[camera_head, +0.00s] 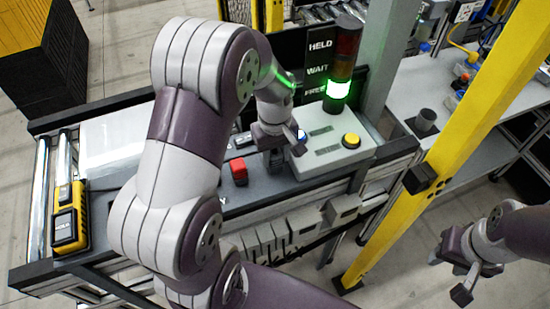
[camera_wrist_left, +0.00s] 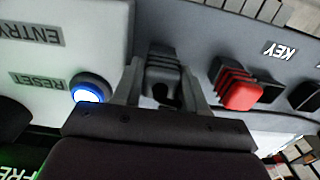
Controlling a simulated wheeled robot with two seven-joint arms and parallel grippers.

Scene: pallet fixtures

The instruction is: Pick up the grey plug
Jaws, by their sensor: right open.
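The grey plug (camera_wrist_left: 162,70), dark and ribbed, stands in the left wrist view between the two fingers of my left gripper (camera_wrist_left: 162,85). The fingers sit close along both its sides; I cannot tell whether they touch it. In the head view my left gripper (camera_head: 274,152) points down at the grey console, left of the white button box, and largely hides the plug. A red ribbed plug (camera_wrist_left: 237,88) stands beside it; it also shows in the head view (camera_head: 239,171). My right gripper (camera_head: 454,276) is open and empty at the lower right, away from the console.
The white box (camera_head: 325,140) carries a lit blue button (camera_wrist_left: 90,88) and a yellow button (camera_head: 351,140). A signal tower (camera_head: 342,65) glows green behind it. A yellow post (camera_head: 450,140) stands between my arms.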

